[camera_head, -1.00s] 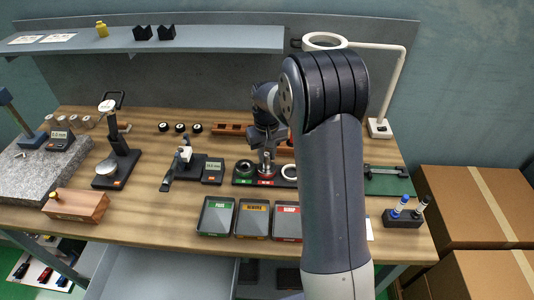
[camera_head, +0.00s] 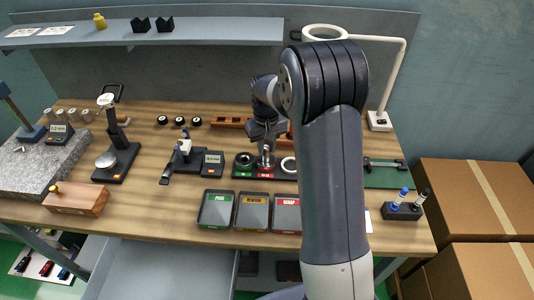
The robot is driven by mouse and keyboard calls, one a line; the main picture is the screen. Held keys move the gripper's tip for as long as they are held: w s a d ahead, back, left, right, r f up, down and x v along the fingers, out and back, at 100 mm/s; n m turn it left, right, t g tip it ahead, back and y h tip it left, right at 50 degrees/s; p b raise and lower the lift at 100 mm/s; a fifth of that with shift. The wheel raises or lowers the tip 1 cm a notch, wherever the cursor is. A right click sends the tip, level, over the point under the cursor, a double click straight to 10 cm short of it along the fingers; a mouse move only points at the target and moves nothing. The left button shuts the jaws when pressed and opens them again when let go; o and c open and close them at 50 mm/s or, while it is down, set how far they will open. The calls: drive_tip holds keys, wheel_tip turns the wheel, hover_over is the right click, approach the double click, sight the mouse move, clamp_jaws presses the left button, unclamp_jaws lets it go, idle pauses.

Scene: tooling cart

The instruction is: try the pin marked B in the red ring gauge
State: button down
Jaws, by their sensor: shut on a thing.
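My gripper (camera_head: 266,146) points down over the gauge block near the middle of the bench, shut on a shiny metal pin (camera_head: 266,157). The red ring gauge (camera_head: 265,169) is directly below the pin, the middle one of three rings. The pin's lower end meets the ring in the picture. I cannot tell whether it is inside the hole or just above it. No mark on the pin is readable. The green ring gauge (camera_head: 244,160) is to the left and a pale ring (camera_head: 289,165) to the right, partly covered by my arm.
Three trays with green (camera_head: 216,209), orange (camera_head: 252,210) and red (camera_head: 287,212) labels stand in front. A wooden rack (camera_head: 229,122) is behind. A marker holder (camera_head: 402,211) is at the right.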

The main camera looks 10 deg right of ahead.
drive_tip(key=shift+r+p, duration=0.4)
drive_tip(key=shift+r, duration=0.1)
idle(0.5)
drive_tip(key=shift+s+f+b, duration=0.15)
drive_tip(key=shift+f+b, duration=0.25)
drive_tip(key=shift+f, duration=0.35)
idle(6.2)
